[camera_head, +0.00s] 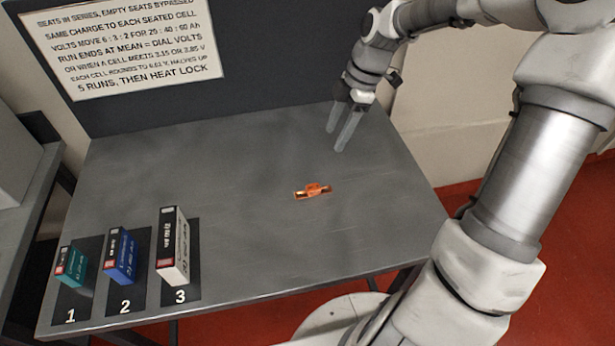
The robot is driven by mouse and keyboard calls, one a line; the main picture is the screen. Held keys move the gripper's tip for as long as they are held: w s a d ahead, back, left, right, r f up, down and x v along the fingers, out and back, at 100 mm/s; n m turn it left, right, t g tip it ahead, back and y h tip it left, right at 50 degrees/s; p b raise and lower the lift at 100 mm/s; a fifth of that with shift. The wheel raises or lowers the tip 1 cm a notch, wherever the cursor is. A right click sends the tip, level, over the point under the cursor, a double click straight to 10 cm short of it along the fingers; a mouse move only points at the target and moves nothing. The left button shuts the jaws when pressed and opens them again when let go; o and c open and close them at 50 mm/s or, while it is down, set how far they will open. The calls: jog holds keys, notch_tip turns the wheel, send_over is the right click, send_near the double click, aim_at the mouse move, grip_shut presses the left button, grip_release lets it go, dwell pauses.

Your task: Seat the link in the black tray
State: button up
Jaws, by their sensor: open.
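A small orange link (313,190) with copper-coloured ends lies on the grey table, right of the middle. My gripper (339,142) is open and empty above the table, a little beyond the link and to its right, pointing down. It is apart from the link. I do not see a clear black tray; dark numbered mats lie at the front left of the table, and I cannot tell whether any of them is the tray.
A teal box (71,266), a blue box (120,255) and a taller white box (173,246) stand on mats marked 1, 2 and 3. A printed sign (130,45) is on the dark back panel. The middle of the table (220,190) is clear.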

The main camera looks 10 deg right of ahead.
jog(key=b, duration=0.1)
send_over(314, 187)
jog(key=d, duration=0.2)
jog(key=f, duration=1.1)
jog(key=shift+w+a+f, duration=0.1)
jog(key=shift+a+f, duration=0.05)
jog(key=shift+a, duration=0.1)
jog(key=shift+d+x, duration=0.1)
jog(key=shift+x, duration=1.25)
jog(key=shift+d+x, duration=0.15)
jog(key=shift+x, duration=1.2)
jog(key=shift+c, duration=0.2)
grip_shut()
